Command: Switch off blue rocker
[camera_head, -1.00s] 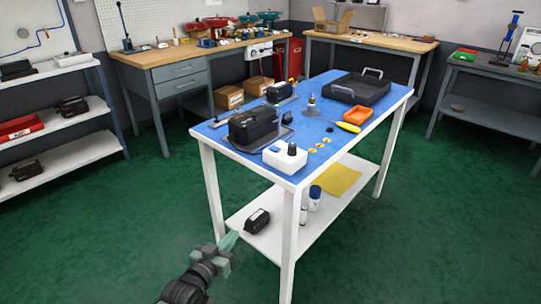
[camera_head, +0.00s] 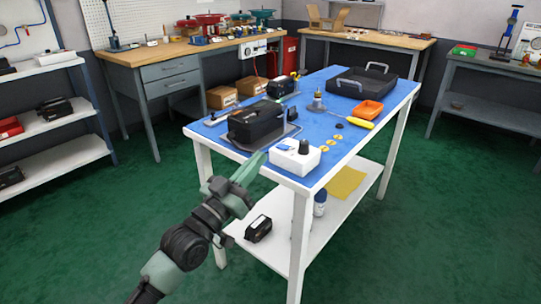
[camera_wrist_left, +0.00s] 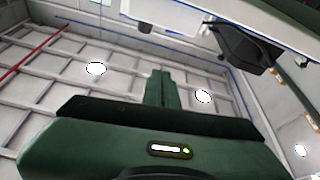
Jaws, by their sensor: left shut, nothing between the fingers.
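A white box (camera_head: 296,158) with a black knob stands at the near edge of the blue-topped table (camera_head: 345,137). The fingers also show in the left wrist view (camera_wrist_left: 161,88), against the ceiling. My right gripper is not in view.
A black tray (camera_head: 375,85), an orange bin (camera_head: 368,108) and a yellow-handled tool (camera_head: 358,123) lie farther back on the table. Yellow discs (camera_head: 331,142) lie beside the white box. A small black device (camera_head: 258,229) sits on the lower shelf. The green floor in front is clear.

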